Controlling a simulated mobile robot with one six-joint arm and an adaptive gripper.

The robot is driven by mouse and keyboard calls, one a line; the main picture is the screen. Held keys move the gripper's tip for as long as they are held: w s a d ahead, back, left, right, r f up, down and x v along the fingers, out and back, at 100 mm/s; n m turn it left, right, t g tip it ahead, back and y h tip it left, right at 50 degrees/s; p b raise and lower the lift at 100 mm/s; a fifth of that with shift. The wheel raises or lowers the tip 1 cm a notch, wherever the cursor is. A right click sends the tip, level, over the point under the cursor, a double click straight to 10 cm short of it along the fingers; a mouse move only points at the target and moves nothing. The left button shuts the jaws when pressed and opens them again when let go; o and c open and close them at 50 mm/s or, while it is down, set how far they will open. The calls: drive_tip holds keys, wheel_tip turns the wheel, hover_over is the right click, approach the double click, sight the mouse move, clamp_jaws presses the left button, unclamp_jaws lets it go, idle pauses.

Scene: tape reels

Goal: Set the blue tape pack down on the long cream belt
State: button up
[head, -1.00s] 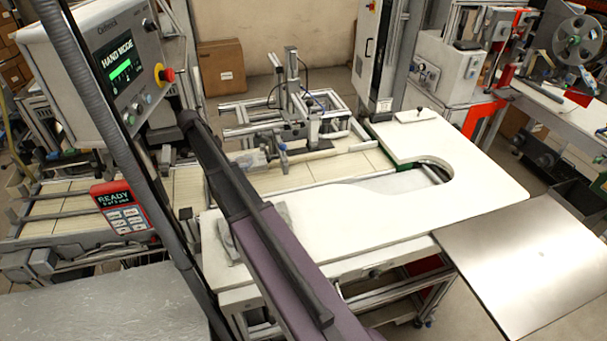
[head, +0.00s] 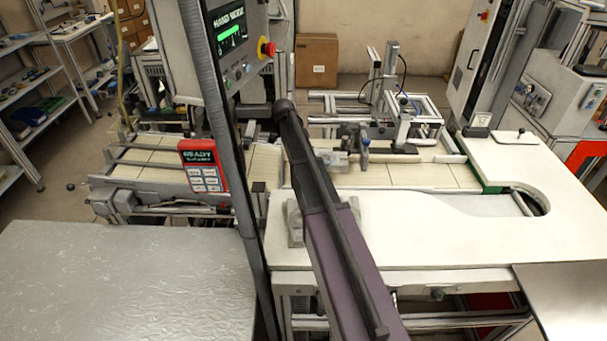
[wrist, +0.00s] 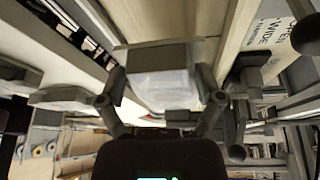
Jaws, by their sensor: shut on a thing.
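In the wrist view, my gripper (wrist: 160,92) is shut on a boxy pack (wrist: 158,84) with a pale, shiny wrap and a grey edge. It sits between the two fingers; its colour looks whitish grey there, and no blue shows. In the head view my arm reaches away from the camera, and the gripper and pack cannot be made out, hidden around the arm's far end. The long cream belt (head: 268,165) runs left to right across the middle, behind the white table. In the wrist view a cream strip lies beyond the pack, but I cannot tell the gap.
A white table with a rounded cut-out (head: 430,240) stands in front of the belt. A red keypad (head: 203,170) and a control panel (head: 235,45) on a post stand at the left. A metal frame (head: 400,105) stands over the belt's right part. A grey slab (head: 120,285) is front left.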

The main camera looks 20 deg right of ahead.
drive_tip(key=shift+f+b, duration=0.65)
drive_tip(key=shift+f, duration=0.35)
drive_tip(key=shift+f, duration=0.1)
wheel_tip(320, 180, down, 4)
drive_tip(key=b, duration=0.3)
drive_tip(key=shift+r+b, duration=0.25)
drive_tip(key=shift+b, duration=0.1)
drive_tip(key=o, duration=1)
drive_tip(key=shift+r, duration=0.2)
drive_tip(key=p+v, duration=1.1)
drive_tip(key=shift+r, duration=0.35)
